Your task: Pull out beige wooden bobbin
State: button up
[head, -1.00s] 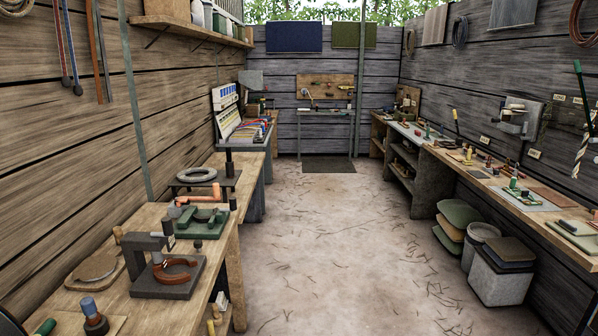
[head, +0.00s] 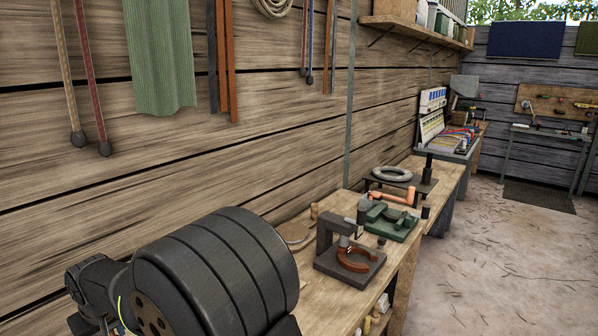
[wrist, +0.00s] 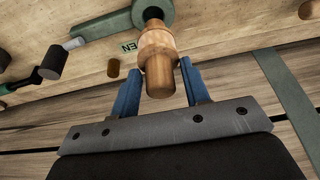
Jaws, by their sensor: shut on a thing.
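The beige wooden bobbin (wrist: 157,48) shows in the upper middle of the wrist view, with a narrower stub end toward the camera. My gripper (wrist: 160,68) is shut on it, one blue finger on each side. The bobbin's far end meets a dark shaft set in a rounded green part (wrist: 151,14). I cannot tell how deep the shaft sits in the bobbin. I cannot make out the bobbin or my gripper in the head view, where my dark arm covers the near part of the bench.
The wooden bench (head: 399,262) runs along the left wall. On it stand a dark fixture with an orange-brown horseshoe (head: 353,259), a green fixture (head: 390,223) and a grey ring (head: 391,174) on a stand. Dark cylindrical pieces (wrist: 55,62) lie left of the bobbin. The floor at right is clear.

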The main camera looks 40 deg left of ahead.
jog(key=shift+r, duration=1.35)
